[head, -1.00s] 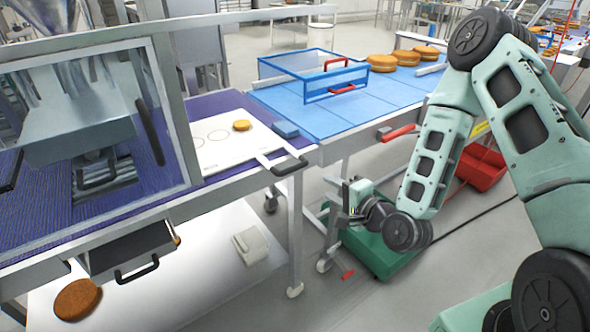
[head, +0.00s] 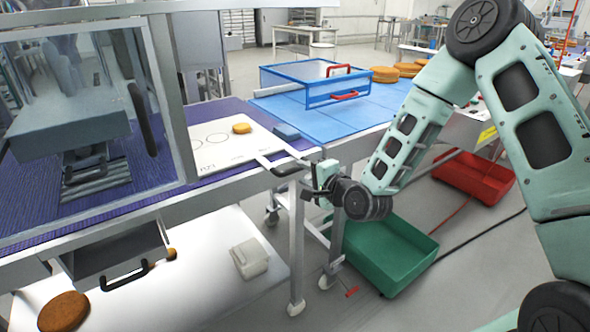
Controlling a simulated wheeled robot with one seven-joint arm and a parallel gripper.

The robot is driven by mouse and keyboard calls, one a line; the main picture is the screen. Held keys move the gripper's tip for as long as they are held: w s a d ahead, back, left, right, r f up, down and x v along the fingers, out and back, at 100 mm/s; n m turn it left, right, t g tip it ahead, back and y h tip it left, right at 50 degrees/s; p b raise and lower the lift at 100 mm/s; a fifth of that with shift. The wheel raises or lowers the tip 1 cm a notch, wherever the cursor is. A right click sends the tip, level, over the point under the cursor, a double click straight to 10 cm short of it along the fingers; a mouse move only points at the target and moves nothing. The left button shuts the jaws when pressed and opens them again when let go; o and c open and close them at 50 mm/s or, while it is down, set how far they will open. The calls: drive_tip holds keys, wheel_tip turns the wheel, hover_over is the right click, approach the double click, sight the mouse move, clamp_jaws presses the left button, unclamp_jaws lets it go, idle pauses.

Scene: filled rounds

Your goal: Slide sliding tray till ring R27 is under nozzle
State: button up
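The sliding tray (head: 195,145) is a white board with printed rings, lying on the purple surface just right of the clear-walled machine. One orange-brown round (head: 241,128) sits toward its far right end. A printed label near its front edge is too small to read surely. A black handle (head: 286,164) sticks out at its right end. Inside the machine, a grey block (head: 68,128) hangs behind the clear panel; I cannot make out the nozzle tip. My gripper (head: 320,188) is just right of and below the handle, apparently apart from it. Its fingers are too small to judge.
A blue-framed clear box (head: 312,88) stands on the blue table (head: 330,125), with brown rounds (head: 385,74) behind. A small blue block (head: 286,131) lies near the tray. An open drawer (head: 115,256) juts out below the machine. Green (head: 390,255) and red (head: 475,178) bins are on the floor.

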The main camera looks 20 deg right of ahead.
sight(297, 170)
drive_tip(key=shift+p+x, duration=0.3)
drive_tip(key=shift+x, duration=2.25)
clamp_jaws()
